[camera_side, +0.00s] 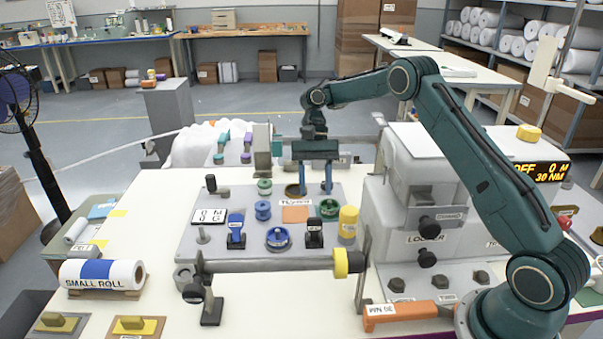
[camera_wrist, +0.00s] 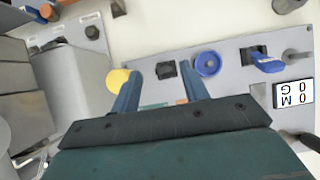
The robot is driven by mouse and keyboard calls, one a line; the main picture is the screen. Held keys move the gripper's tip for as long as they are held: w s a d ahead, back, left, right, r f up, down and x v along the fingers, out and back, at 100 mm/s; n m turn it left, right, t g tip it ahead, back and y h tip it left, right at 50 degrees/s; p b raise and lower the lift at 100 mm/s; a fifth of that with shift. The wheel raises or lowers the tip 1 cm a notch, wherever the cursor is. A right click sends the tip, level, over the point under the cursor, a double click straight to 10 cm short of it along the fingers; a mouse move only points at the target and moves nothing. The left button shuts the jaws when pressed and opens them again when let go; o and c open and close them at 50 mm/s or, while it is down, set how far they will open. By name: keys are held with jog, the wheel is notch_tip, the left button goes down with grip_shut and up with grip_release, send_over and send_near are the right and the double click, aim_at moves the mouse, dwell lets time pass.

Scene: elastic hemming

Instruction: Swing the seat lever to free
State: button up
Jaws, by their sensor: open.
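I cannot read a label that says which lever is the seat lever. On the grey panel (camera_side: 215,250), a blue-handled lever (camera_side: 236,230) stands left of a round blue dial. A black-handled lever (camera_side: 314,233) stands right of that dial. In the wrist view the blue lever (camera_wrist: 268,63) is at the right and the black one (camera_wrist: 166,69) lies just beyond my fingertips. My gripper (camera_side: 313,191) points down above the back of the panel, its two blue fingers apart with nothing between them. It also shows in the wrist view (camera_wrist: 157,76).
A yellow cylinder (camera_side: 348,224) and a green ring (camera_side: 329,207) stand near the black lever. A horizontal bar (camera_side: 270,265) with a yellow end runs along the panel's front. The grey machine (camera_side: 410,225) rises at the right.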

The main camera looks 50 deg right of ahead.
jog(key=shift+a+r, duration=0.1)
jog(key=shift+a, duration=0.3)
jog(key=c, duration=0.7)
jog(key=a+n, duration=0.1)
jog(key=a, duration=0.2)
jog(key=a+n, duration=0.1)
jog(key=a, duration=0.2)
jog(key=a+n+t, duration=0.1)
jog(key=a, duration=0.2)
jog(key=shift+w+r+y, duration=0.2)
jog(key=shift+r+y, duration=0.1)
grip_shut()
jog(key=s+a+f+n+t+h, duration=0.25)
jog(key=s+a+n, duration=0.2)
jog(key=n, duration=0.25)
jog(key=s+d+r+n+t+h, duration=0.2)
jog(key=s+d+n+t+h, duration=0.2)
jog(key=n, duration=0.4)
jog(key=shift+s+d+r+h, duration=0.25)
jog(key=shift+d+r+h, duration=0.05)
jog(key=shift+d+h, duration=0.45)
